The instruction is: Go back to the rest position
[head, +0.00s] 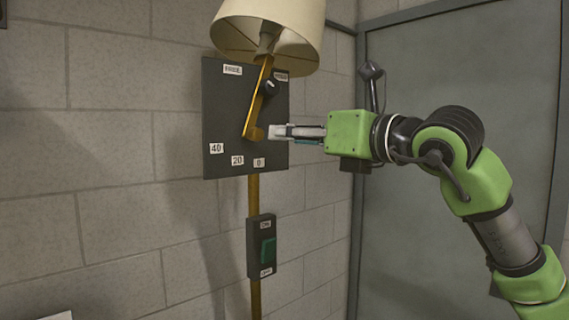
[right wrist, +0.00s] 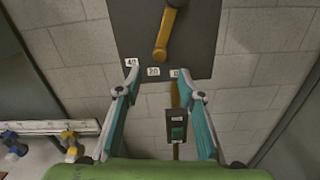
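My right gripper (head: 283,133) comes in from the right in the head view, close to the lower end of a yellow lever (head: 256,100). In the right wrist view the two teal fingers of the right gripper (right wrist: 160,72) are spread apart with nothing between the tips. The lever's end (right wrist: 161,52) is just beyond them; whether they touch cannot be told. My left gripper is not in view.
A cream lampshade (head: 290,25) is above the panel. A switch box with a green rocker (head: 267,250) is on the yellow pole below. A grey door (head: 450,60) stands behind my right arm. A pale ledge (right wrist: 60,128) with yellow and blue items shows at lower left in the wrist view.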

